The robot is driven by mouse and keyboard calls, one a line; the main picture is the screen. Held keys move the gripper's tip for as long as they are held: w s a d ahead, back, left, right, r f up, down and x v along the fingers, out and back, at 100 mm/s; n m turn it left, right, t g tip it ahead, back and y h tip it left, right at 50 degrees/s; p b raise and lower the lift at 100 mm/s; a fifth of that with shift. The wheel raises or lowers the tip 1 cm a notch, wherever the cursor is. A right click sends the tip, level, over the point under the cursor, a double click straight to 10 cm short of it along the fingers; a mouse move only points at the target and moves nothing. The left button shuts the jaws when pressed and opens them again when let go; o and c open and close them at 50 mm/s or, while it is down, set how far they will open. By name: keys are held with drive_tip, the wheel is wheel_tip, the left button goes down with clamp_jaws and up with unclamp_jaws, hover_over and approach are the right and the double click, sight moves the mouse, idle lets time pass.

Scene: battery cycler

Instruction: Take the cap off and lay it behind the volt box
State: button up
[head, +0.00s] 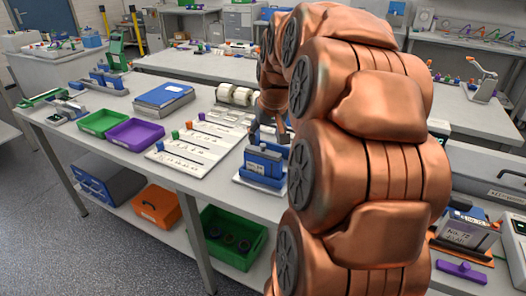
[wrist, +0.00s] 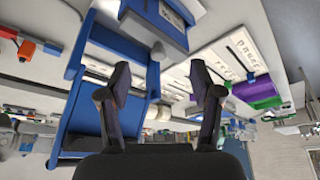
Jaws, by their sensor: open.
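My gripper (wrist: 160,85) is open in the wrist view, its two dark fingers apart with nothing clearly held between them. In the head view my gripper (head: 270,130) is partly hidden by my copper arm, just above a blue device (head: 262,165) on a white base. Large blue parts (wrist: 110,65) fill the left and middle of the wrist view, close to the fingers. I cannot make out for sure which part is the cap. I cannot tell for certain which object is the volt box.
White boards with slots (head: 190,160) lie left of the blue device. A purple tray (head: 135,133) and a green tray (head: 103,122) stand farther left. A labelled box (head: 468,232) and a purple bar (head: 461,271) are at right. My arm hides the middle of the bench.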

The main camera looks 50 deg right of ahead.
sight(263, 145)
drive_tip(key=shift+w+d+p+x, duration=0.15)
drive_tip(key=shift+p+x, duration=0.35)
drive_tip(key=shift+x, duration=1.1)
drive_tip(key=shift+w+d+p+x, duration=0.15)
drive_tip(key=shift+p+x, duration=0.35)
drive_tip(key=shift+x, duration=1.1)
drive_tip(key=shift+r, duration=0.2)
drive_tip(key=shift+c, duration=0.2)
drive_tip(key=shift+s, duration=0.1)
drive_tip(key=c, duration=0.7)
